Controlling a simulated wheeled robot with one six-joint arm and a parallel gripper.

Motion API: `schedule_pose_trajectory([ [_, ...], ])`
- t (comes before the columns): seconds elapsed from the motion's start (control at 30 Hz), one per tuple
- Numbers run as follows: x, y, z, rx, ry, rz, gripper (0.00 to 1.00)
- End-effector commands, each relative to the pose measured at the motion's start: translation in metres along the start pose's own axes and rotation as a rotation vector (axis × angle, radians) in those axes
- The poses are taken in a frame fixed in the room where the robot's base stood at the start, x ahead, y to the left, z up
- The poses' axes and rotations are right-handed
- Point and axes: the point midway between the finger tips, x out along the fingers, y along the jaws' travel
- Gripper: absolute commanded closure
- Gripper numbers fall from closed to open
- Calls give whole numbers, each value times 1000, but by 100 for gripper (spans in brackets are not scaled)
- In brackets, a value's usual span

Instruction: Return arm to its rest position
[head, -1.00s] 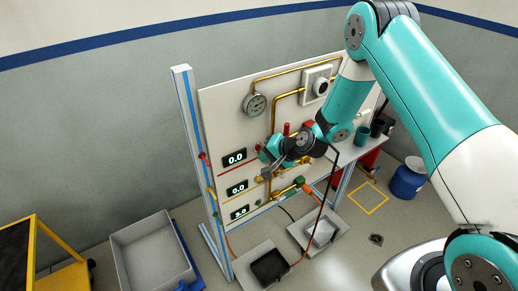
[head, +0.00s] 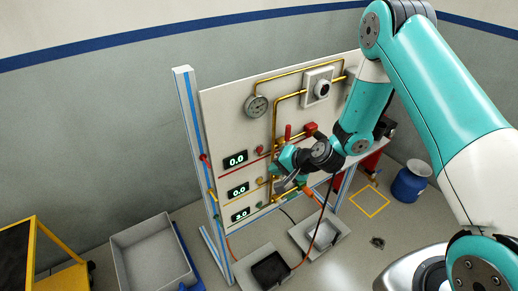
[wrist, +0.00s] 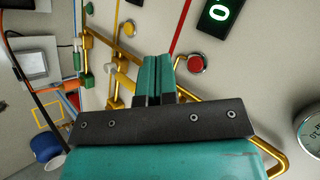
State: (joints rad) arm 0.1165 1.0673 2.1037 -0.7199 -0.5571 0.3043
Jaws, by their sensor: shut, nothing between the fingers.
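My gripper (head: 288,185) is in front of the white test panel (head: 224,115), at the end of the teal arm that comes in from the right. In the wrist view my gripper (wrist: 152,72) has its two teal fingers closed together with nothing between them. The panel fills the wrist view behind the fingers, with a red button (wrist: 196,63) just right of the fingertips and a yellow button (wrist: 128,27) above left. The fingers appear apart from the panel, though the exact gap is hard to tell. Part of the panel is hidden behind my arm.
The panel has brass pipes, a gauge (head: 257,106) and digital displays (head: 235,160). Trays (head: 268,268) lie on the floor below it. A grey bin (head: 150,250) stands at left, a blue drum (head: 408,184) at right. The space right of the panel's front is fairly open.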

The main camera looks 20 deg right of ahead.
Motion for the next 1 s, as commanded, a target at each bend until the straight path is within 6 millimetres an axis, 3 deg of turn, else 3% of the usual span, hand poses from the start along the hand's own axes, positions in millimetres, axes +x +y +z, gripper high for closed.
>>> schedule_pose_trajectory([
  [0.17,0,-1,0,-2,-1,0,100],
  [0.27,-4,-11,2,-35,-21,-3,100],
  [0.43,-32,-61,26,-217,-140,1,100],
  [0.6,-88,-107,74,-474,-304,34,100],
  [0.7,-126,-121,105,-621,-390,63,100],
  [0.87,-190,-121,154,-840,-510,123,100],
  [1.0,-238,-107,187,-985,-591,177,100],
])
